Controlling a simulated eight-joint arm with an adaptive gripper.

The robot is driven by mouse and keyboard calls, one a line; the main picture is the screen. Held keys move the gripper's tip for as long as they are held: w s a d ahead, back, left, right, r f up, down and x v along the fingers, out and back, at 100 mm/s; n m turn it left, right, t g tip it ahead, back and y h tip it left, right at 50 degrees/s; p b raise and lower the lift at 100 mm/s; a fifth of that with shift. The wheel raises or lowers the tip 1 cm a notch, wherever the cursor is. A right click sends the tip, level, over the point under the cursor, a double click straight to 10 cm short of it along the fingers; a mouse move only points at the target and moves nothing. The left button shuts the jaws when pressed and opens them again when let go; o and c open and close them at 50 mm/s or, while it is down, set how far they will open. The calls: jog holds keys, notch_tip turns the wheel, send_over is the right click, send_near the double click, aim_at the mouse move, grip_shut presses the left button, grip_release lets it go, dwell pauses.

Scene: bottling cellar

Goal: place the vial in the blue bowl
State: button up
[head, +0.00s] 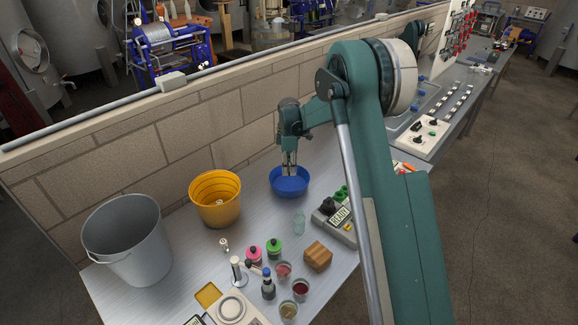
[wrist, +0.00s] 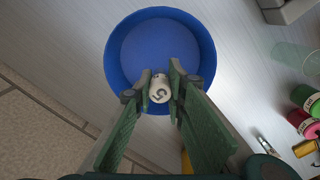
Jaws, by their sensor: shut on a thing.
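The blue bowl (head: 290,189) stands on the bench near the brick wall. In the wrist view the bowl (wrist: 118,45) lies below my gripper and fills the upper middle. My gripper (head: 290,170) points down over the bowl. Its two green fingers are closed around a small vial, whose pale end with a dark mark like a "5" (wrist: 159,94) faces the wrist camera. The vial sits between the fingertips, over the near part of the bowl. In the head view the vial is too small to make out. I cannot tell whether its lower end touches the bowl floor.
A yellow bucket (head: 215,212) and a grey bucket (head: 127,255) stand left of the bowl. A clear glass (head: 299,222), a wooden block (head: 318,256), pink and green pots (head: 274,249), and a small bottle (head: 268,285) stand in front. A grey device (head: 345,230) is at the right.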

jog(key=shift+f+b, duration=0.35)
jog(key=shift+f, duration=1.35)
jog(key=shift+c, duration=0.2)
jog(key=o, duration=0.9)
jog(key=shift+o, duration=0.2)
jog(key=shift+r, duration=0.1)
jog(key=shift+r+p, duration=0.75)
jog(key=shift+r, duration=2.65)
jog(key=shift+r, duration=0.1)
